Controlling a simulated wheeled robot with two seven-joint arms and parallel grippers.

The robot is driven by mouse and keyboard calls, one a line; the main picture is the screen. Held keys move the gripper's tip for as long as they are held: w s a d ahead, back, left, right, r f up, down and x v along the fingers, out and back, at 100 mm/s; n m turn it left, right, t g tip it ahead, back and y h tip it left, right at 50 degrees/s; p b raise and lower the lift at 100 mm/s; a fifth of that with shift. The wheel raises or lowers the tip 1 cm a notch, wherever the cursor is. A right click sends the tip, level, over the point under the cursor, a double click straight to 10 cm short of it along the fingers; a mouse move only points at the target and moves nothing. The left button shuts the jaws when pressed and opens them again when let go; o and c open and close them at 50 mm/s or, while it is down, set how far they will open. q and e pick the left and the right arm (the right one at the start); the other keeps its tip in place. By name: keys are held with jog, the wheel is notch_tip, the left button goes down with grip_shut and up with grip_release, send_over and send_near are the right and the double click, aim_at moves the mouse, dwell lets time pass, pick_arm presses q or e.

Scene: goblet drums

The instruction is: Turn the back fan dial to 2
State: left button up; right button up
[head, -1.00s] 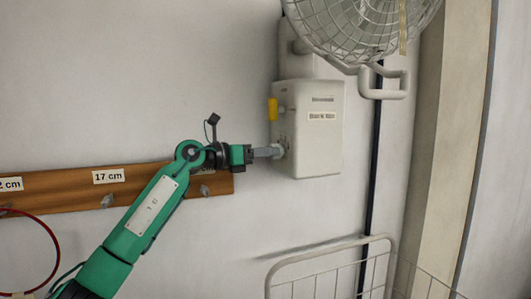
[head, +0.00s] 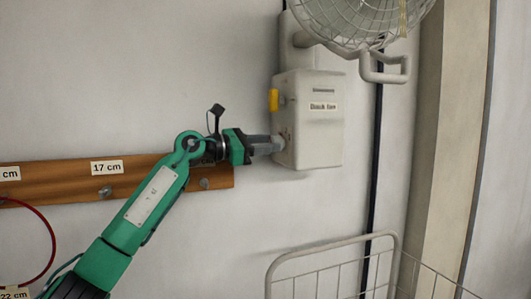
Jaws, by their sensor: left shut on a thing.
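The back fan (head: 365,22) is at the top, mounted on the wall with its wire cage partly cut off by the picture edge. Below it is its white control box (head: 320,130), with a label reading roughly "Back fan". A yellow knob (head: 273,100) sits on the upper part of the box's left side. My left gripper (head: 278,146) is at the lower part of that left side, shut on the dial there. The fingers hide most of the dial, and I cannot read its setting. My right gripper is not in view.
A wooden rail (head: 70,182) with hooks and a "17 cm" label (head: 107,168) runs along the wall behind my left arm. A red hoop (head: 52,255) hangs at the left. A white wire rack (head: 335,247) stands below the box.

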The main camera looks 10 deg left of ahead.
pick_arm(q)
jog(key=m+b, duration=0.3)
jog(key=m, duration=0.7)
jog(key=shift+f+b, duration=0.1)
jog(key=shift+b, duration=0.2)
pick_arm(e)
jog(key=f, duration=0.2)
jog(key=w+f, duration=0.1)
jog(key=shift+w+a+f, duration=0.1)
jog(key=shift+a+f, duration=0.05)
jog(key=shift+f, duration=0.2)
pick_arm(q)
jog(key=o, duration=1)
jog(key=shift+d, duration=0.1)
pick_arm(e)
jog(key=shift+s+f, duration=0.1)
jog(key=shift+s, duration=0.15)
pick_arm(q)
jog(key=b+v, duration=0.3)
jog(key=v, duration=0.9)
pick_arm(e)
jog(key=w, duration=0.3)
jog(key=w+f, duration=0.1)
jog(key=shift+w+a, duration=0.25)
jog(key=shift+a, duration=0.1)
